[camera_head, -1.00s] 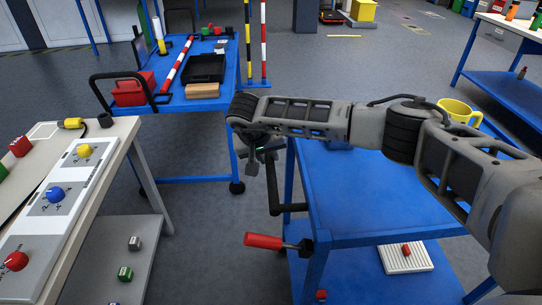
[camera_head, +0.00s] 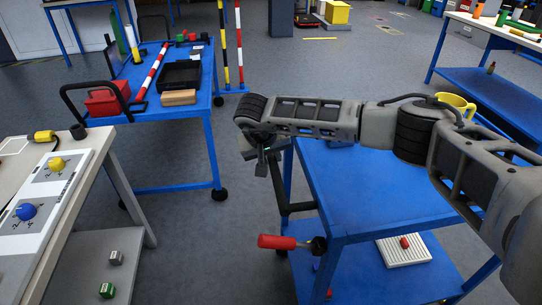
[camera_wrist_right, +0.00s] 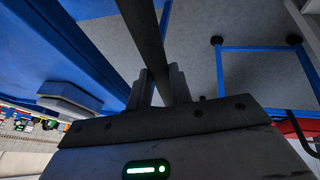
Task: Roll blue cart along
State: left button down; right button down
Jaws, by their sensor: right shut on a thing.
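The near blue cart (camera_head: 385,200) stands at the right, with a flat blue top, blue legs and a lower shelf. Its black handle (camera_head: 279,185) sticks out on its left side. My right gripper (camera_head: 264,162) is at the handle, reached from above and right. In the right wrist view the black handle bar (camera_wrist_right: 146,35) passes between the two fingers of the right gripper (camera_wrist_right: 160,90), which is shut on it. The arm hides part of the cart's far edge. My left gripper is not in view.
A second blue cart (camera_head: 160,122) with a black tray and red bin stands ahead left. A workbench (camera_head: 85,185) with a knob panel is close at left. A red-handled lever (camera_head: 277,242) juts from the near cart. Striped poles stand behind; grey floor lies between.

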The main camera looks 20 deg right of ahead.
jog(key=c, duration=1.3)
grip_release()
jog(key=shift+d, duration=0.4)
jog(key=shift+o, duration=0.2)
jog(key=shift+a, duration=0.1)
jog(key=shift+s+a+r, duration=0.1)
jog(key=shift+a+r, duration=0.05)
jog(key=shift+r, duration=0.1)
jog(key=v, duration=1.5)
jog(key=shift+r, duration=0.15)
